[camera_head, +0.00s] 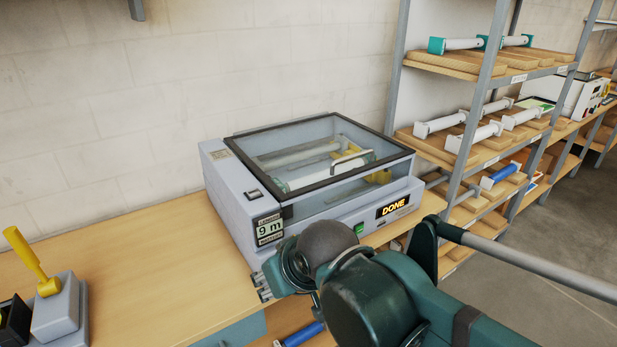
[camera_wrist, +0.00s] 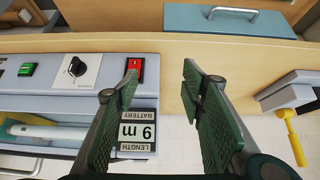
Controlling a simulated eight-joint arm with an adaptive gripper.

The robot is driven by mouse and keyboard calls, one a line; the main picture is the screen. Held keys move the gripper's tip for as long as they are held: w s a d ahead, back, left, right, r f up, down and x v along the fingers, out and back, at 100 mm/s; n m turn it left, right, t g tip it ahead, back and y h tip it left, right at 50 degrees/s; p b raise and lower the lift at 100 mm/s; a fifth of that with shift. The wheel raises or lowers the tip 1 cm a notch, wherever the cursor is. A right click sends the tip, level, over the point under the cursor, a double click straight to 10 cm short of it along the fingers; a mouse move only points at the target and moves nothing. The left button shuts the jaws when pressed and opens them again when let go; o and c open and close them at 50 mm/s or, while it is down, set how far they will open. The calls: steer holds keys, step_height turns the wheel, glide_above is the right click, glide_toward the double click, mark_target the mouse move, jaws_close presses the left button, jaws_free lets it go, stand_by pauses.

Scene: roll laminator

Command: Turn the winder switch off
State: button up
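The grey roll laminator (camera_head: 226,206) stands on the wooden bench with its framed clear lid down. In the wrist view, its front panel carries a red rocker switch (camera_wrist: 137,65), a black rotary knob (camera_wrist: 76,67) on a white plate, and a green switch (camera_wrist: 26,69). I cannot read which one is the winder switch. The green switch also shows in the head view (camera_head: 359,229); my arm hides the red switch and knob there. My gripper (camera_wrist: 160,74) is open and empty. Its left fingertip overlaps the red switch's lower edge in the wrist view; I cannot tell whether they touch.
The length display (camera_wrist: 136,132) reads 9 m, and a lit sign (camera_head: 393,206) reads DONE. A yellow lever on a grey base (camera_head: 57,308) stands at the bench's left. A shelf rack (camera_head: 485,75) stands right. Bare bench (camera_head: 170,262) lies left of the laminator.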

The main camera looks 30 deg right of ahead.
steer(key=shift+d, duration=0.15)
jaws_close()
steer(key=s+d+n+g+y+p, duration=0.1)
steer(key=d+n+y+p, duration=0.4)
steer(key=d+n+p, duration=0.5)
steer(key=shift+s+d+n+p, duration=0.25)
steer(key=shift+s+n+p, duration=0.85)
steer(key=shift+n, duration=2.2)
steer(key=shift+w+p, duration=0.35)
steer(key=shift+w, duration=0.05)
